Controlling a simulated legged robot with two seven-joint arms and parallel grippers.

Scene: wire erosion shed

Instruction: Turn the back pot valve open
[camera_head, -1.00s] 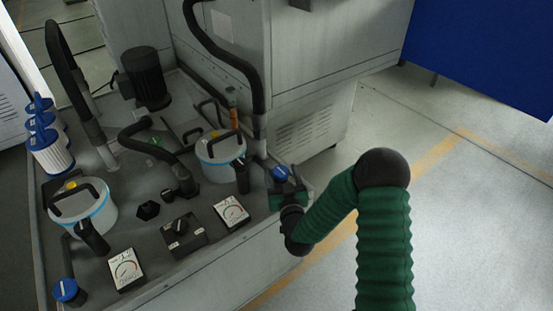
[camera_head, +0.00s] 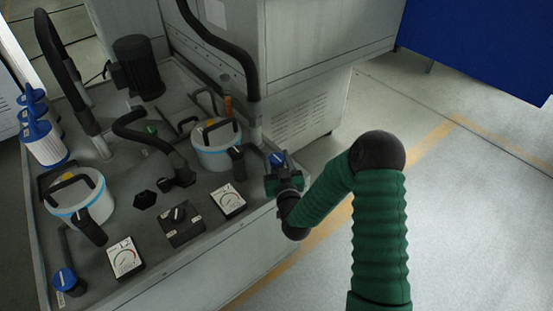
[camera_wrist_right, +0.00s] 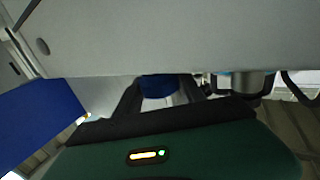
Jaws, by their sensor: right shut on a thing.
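The back pot (camera_head: 216,158) is a white-grey pot with a blue band and a black handle, standing at the back right of the dark machine deck. A blue valve knob (camera_head: 277,158) is at the deck's right corner, to the right of this pot. My right gripper (camera_head: 278,170) is shut on this blue knob. In the right wrist view the blue knob (camera_wrist_right: 158,88) shows between the two dark fingers (camera_wrist_right: 160,97). The knob's lower part is hidden by the gripper, and its exact turn angle is hard to tell. My left gripper is not in view.
The front pot (camera_head: 97,208) and another blue knob (camera_head: 66,281) are at the left. Gauges (camera_head: 229,200), a black switch box (camera_head: 180,222) and thick black hoses (camera_head: 230,55) crowd the deck. A grey cabinet (camera_head: 320,45) rises behind. The floor at right is clear.

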